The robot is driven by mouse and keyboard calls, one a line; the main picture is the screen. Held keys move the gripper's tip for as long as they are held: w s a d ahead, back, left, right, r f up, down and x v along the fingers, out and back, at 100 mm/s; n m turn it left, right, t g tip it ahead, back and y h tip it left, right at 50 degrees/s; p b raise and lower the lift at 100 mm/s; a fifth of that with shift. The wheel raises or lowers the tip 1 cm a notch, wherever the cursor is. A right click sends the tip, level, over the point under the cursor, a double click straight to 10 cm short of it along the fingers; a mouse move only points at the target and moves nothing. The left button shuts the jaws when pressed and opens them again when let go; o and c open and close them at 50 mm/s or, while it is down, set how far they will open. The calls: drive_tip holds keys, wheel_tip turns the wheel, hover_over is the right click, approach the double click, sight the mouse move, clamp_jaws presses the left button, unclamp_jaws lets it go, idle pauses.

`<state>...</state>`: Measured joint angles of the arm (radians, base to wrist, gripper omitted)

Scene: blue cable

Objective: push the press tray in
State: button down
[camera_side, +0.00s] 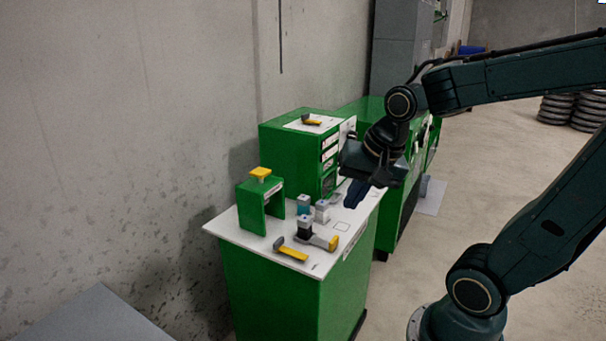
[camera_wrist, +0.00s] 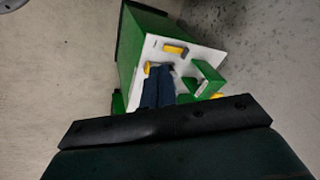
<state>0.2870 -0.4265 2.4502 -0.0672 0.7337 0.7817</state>
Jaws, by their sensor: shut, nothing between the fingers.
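The press (camera_side: 275,206) is a green arch with a yellow top knob (camera_side: 260,172), standing at the back left of the white-topped table. The press tray (camera_side: 322,240) appears to be the grey piece with a yellow end, out in front of the press. A dark block with a grey top (camera_side: 304,228) stands at its inner end. My gripper (camera_side: 352,194) is shut and empty over the table's right side, apart from the tray. In the wrist view, my dark blue fingers (camera_wrist: 157,90) cover part of the table; the green press (camera_wrist: 204,78) is to their right.
A grey bar with a yellow end (camera_side: 291,251) lies near the table's front left. Small grey and teal blocks (camera_side: 304,204) stand behind the tray. A green cabinet (camera_side: 290,152) with drawers stands at the back.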

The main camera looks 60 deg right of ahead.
drive_tip(key=w+d+f+m+g, duration=0.1)
drive_tip(key=d+f+m, duration=1.3)
drive_tip(key=m, duration=1)
drive_tip(key=shift+w+d+g+y, duration=0.3)
drive_tip(key=shift+d, duration=1.05)
drive_tip(key=shift+f, duration=0.15)
drive_tip(key=shift+w+f, duration=1.05)
drive_tip(key=shift+f, duration=0.55)
drive_tip(key=shift+w+f, duration=1.1)
drive_tip(key=shift+f, duration=0.45)
drive_tip(key=shift+w+f, duration=1.05)
drive_tip(key=shift+f, duration=0.55)
drive_tip(key=w, duration=1.5)
drive_tip(key=shift+w, duration=0.5)
